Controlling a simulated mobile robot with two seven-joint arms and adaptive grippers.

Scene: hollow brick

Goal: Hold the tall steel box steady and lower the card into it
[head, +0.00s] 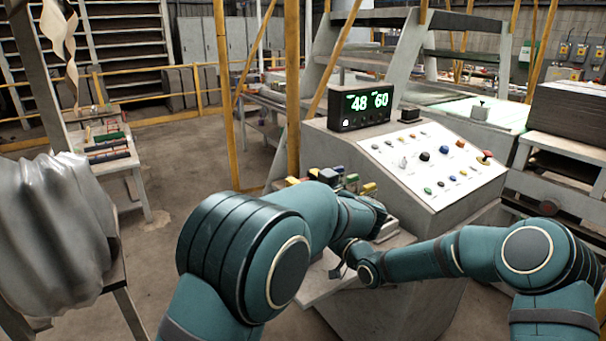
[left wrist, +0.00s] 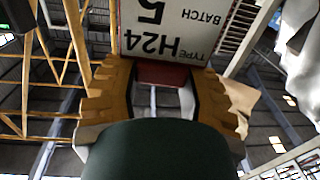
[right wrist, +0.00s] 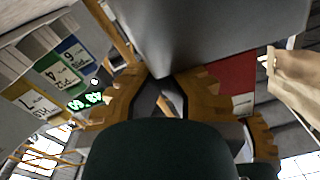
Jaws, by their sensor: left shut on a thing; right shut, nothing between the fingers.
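My left gripper (left wrist: 153,78) is shut on a white card (left wrist: 165,35) with a dark red end. The card reads "BATCH 5" and "TYPE H24", upside down in the left wrist view. My right gripper (right wrist: 165,82) is shut with nothing between its fingers. A smooth grey metal surface (right wrist: 205,35), which looks like the tall steel box, lies just beyond its fingertips; I cannot tell whether they touch. A red panel with a white edge (right wrist: 232,82) shows behind its right finger. In the head view my arms hide most of the box, card and both gripper tips.
A sloped console (head: 440,165) with buttons and a green display (head: 367,105) reading 48 and 60 stands ahead. Several coloured, numbered cards (right wrist: 60,75) stand to the left in the right wrist view. A side table (head: 105,155) and a wrapped grey bundle (head: 50,235) are at left.

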